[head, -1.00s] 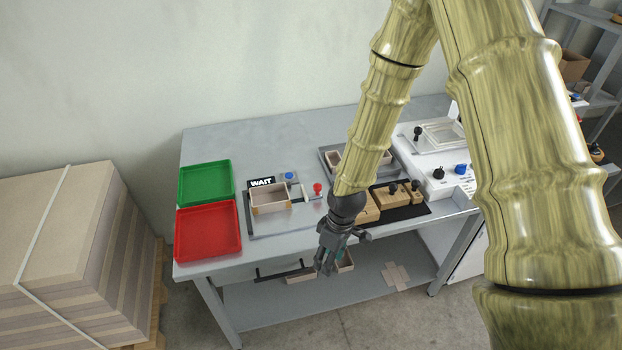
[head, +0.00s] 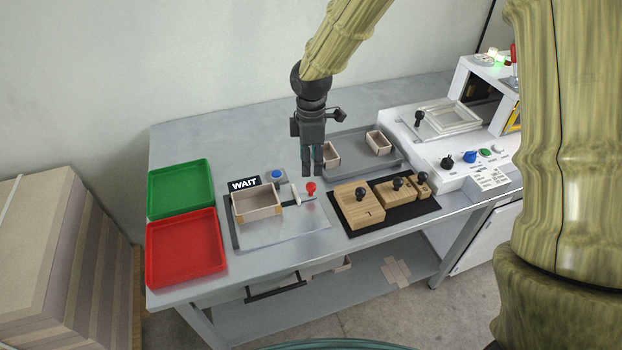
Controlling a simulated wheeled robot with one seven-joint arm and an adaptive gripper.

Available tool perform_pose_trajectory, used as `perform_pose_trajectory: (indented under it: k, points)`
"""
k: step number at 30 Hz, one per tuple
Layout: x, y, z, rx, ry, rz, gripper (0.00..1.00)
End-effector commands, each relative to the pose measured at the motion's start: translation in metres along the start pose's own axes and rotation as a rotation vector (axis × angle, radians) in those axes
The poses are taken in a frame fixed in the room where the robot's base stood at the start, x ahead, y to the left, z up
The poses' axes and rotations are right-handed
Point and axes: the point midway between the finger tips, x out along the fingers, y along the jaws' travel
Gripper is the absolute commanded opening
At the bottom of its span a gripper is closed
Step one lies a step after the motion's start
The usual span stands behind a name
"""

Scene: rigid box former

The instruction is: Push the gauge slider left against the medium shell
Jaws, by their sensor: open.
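The medium shell (head: 257,204), an open box with light wooden walls, sits on the left part of the metal gauge plate (head: 290,230). The gauge slider has an upright pale plate (head: 291,194) and a red ball knob (head: 310,188) to its right. A narrow gap seems to show between the pale plate and the shell's right wall. My gripper (head: 313,173) points down, open and empty, just above and behind the red knob in the picture. I cannot tell whether its fingers touch anything.
A "WAIT" sign (head: 244,184) and blue button (head: 278,174) stand behind the shell. Green (head: 180,189) and red (head: 185,248) trays lie left. A grey tray (head: 350,145) with small shells is behind my gripper; wooden blocks with black knobs (head: 361,207) are to the right.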

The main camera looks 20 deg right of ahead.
Motion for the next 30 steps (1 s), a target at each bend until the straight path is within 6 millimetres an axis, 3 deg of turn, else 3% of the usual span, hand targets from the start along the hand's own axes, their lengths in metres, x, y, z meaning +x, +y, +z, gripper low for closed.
perform_pose_trajectory:
  k: [15, 30]
  points:
    - [0.067, 0.000, 0.001, 0.003, -0.001, -0.001, 0.46]
    - [0.079, 0.000, 0.002, 0.004, 0.001, 0.001, 0.46]
